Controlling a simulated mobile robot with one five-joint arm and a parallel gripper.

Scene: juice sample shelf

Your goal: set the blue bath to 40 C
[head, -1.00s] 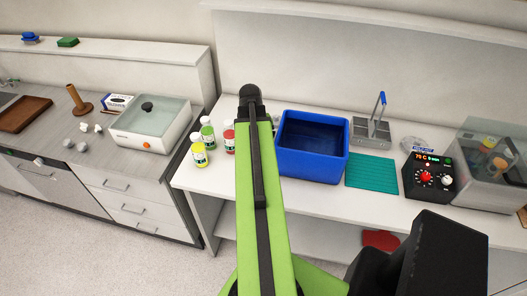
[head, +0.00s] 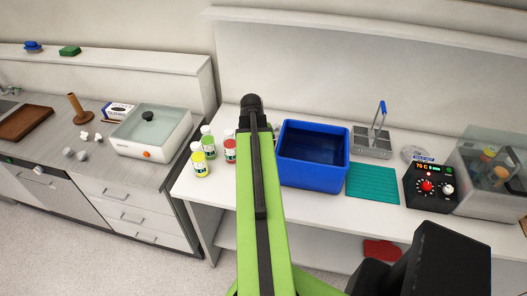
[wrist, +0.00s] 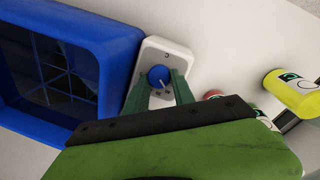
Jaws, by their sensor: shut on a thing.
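The blue bath (head: 300,172) is an open blue tub on the white bench. In the wrist view the tub (wrist: 112,45) stands left of a small white control box (wrist: 178,53) with a round blue knob (wrist: 158,73). The knob has a light pointer line; its setting is too small to read. My gripper (wrist: 160,84) is shut on the blue knob, one green finger on each side. In the head view my green arm hides the gripper and most of the control box.
Juice bottles (head: 200,165) stand left of my arm. A teal mat (head: 372,185), a black controller (head: 430,190) with a red knob and lit display, and a clear-walled bath (head: 485,185) stand to the right. A white bath (head: 150,132) is on the left counter.

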